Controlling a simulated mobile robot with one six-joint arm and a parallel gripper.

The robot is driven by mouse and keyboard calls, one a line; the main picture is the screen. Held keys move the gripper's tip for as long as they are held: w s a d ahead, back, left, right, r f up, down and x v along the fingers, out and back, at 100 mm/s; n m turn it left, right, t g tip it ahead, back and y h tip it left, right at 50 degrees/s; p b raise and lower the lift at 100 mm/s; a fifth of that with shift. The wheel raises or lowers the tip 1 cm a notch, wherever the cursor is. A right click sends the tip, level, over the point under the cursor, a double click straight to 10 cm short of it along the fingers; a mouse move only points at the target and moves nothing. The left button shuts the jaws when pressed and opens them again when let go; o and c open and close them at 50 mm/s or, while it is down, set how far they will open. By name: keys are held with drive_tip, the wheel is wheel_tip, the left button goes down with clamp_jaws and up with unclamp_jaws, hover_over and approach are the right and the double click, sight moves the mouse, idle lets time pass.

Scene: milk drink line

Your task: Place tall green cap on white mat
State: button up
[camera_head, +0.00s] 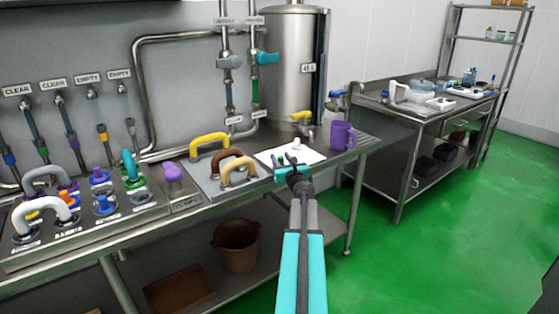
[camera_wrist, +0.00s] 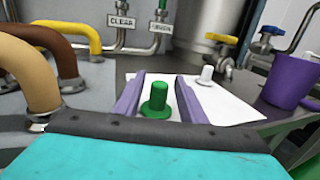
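The tall green cap (camera_wrist: 157,101) stands upright on the white mat (camera_wrist: 228,104) in the wrist view. My gripper (camera_wrist: 160,77) has its two purple fingers apart, one on each side of the cap. Slim gaps show between the cap's upper part and the fingers; whether its wide base touches them I cannot tell. In the head view my gripper (camera_head: 287,159) is over the white mat (camera_head: 309,155) on the steel table, and I cannot make out the green cap there.
A small white cap (camera_wrist: 207,75) stands on the mat's far part. A purple mug (camera_head: 342,136) is right of the mat. Yellow, brown and tan handles (camera_head: 238,172) stand on a plate to the left. A large steel tank (camera_head: 292,70) with a tap is behind.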

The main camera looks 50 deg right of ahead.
drive_tip(key=shift+a+r, duration=0.1)
drive_tip(key=v, duration=1.2)
drive_tip(key=shift+b, duration=0.4)
drive_tip(key=shift+s, duration=0.1)
idle(0.7)
